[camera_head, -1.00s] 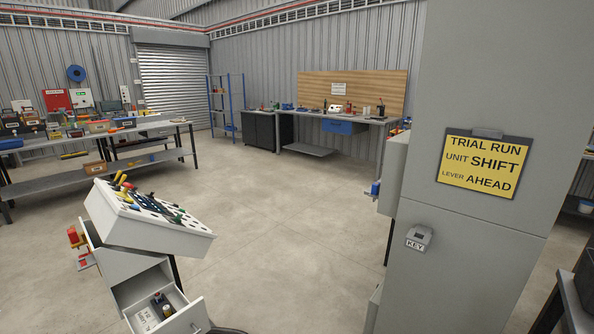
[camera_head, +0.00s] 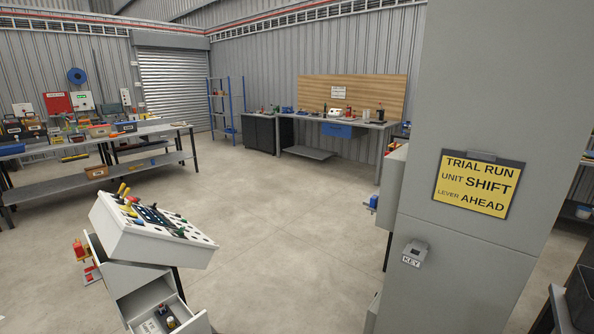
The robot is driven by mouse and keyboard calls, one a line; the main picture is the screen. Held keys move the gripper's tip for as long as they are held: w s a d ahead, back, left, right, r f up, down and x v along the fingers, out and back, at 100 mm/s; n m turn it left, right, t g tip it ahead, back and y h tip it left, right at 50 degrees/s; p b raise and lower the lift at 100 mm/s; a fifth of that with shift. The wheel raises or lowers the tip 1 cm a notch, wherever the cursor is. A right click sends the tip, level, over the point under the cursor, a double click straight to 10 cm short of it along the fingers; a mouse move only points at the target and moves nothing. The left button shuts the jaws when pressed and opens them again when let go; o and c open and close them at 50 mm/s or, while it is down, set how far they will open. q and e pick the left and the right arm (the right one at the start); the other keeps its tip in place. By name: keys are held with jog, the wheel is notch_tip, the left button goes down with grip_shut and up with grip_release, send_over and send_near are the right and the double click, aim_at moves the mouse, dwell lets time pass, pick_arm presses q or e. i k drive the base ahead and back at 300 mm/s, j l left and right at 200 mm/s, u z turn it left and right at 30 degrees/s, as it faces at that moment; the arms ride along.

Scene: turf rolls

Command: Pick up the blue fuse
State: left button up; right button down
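I cannot make out a blue fuse for certain in this view. A sloped white console (camera_head: 140,238) stands at the lower left, with levers and knobs on its top. Below it an open drawer (camera_head: 192,325) holds a few small items, one of them brass-coloured (camera_head: 171,322); they are too small to tell, and the frame's bottom edge cuts the drawer off. Neither of my grippers is in view.
A tall grey cabinet (camera_head: 460,265) with a yellow sign (camera_head: 477,184) and a key box (camera_head: 415,253) fills the right. A long table (camera_head: 100,145) stands left and a workbench (camera_head: 340,119) at the back. The middle floor (camera_head: 270,235) is clear.

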aim_at(161, 307)
jog(key=i+j, duration=0.15)
jog(key=j, duration=0.25)
jog(key=i+j, duration=0.1)
jog(key=j, duration=0.35)
jog(key=i+j+u, duration=0.1)
jog(key=j, duration=0.3)
jog(key=i+j, duration=0.2)
jog(key=j, duration=0.25)
jog(key=i+j, duration=0.15)
jog(key=j, duration=0.25)
jog(key=k+u, duration=0.05)
